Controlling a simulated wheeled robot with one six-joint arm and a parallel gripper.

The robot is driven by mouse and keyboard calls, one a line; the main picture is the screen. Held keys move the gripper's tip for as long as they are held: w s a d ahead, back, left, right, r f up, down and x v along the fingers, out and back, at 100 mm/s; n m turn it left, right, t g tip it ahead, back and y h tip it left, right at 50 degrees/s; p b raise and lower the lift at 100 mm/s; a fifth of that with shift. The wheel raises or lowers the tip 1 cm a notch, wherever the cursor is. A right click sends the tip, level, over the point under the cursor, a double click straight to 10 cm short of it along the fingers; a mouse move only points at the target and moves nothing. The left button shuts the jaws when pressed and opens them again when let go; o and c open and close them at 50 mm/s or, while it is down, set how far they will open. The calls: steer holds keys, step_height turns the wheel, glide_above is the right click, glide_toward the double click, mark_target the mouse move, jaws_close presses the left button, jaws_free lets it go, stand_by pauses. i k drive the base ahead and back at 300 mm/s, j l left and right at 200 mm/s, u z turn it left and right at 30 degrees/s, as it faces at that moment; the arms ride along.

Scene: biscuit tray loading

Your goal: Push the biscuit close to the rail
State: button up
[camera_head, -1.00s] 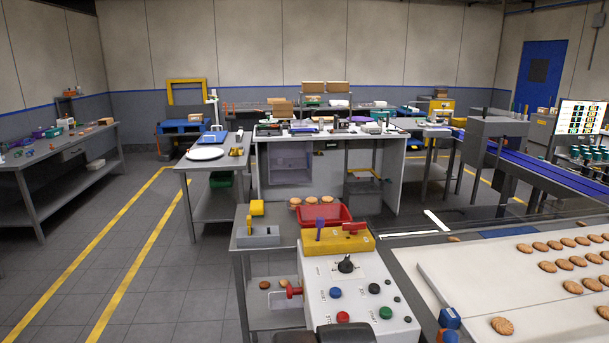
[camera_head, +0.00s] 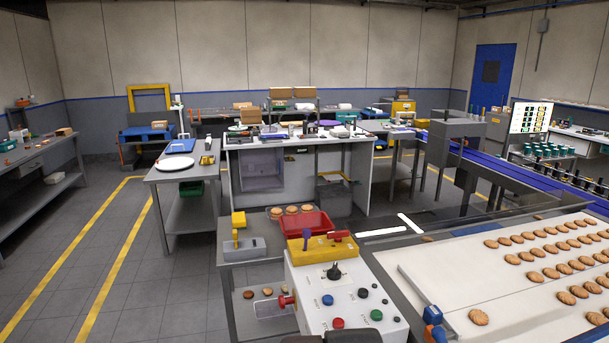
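A round brown biscuit (camera_head: 479,317) lies alone on the white belt (camera_head: 450,278) at the lower right, apart from the rows. A narrow grey rail (camera_head: 423,297) runs along the belt's left edge, with a clear gap between it and this biscuit. A blue fitting (camera_head: 432,315) sits at the rail's near end. More biscuits (camera_head: 537,277) lie in slanting rows further right on the belt. I cannot tell from the picture which biscuit the task means. My gripper is not in view. A dark shape at the bottom edge is cut off and unclear.
A control box (camera_head: 345,295) with coloured buttons stands just left of the belt. Behind it, a grey cart (camera_head: 229,252) carries a red tray (camera_head: 307,224) and several biscuits. A blue conveyor (camera_head: 520,176) crosses at the right. Open floor (camera_head: 150,315) lies to the left.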

mark_target(480, 317)
steer(key=i+j, duration=0.1)
steer(key=j, duration=0.25)
steer(key=l, duration=0.35)
steer(key=k+j+u, duration=0.1)
steer(key=u, duration=0.15)
steer(key=k+j, duration=0.1)
steer(key=j, duration=0.45)
steer(key=i+z, duration=0.1)
steer(key=k, duration=0.1)
steer(key=z, duration=1.5)
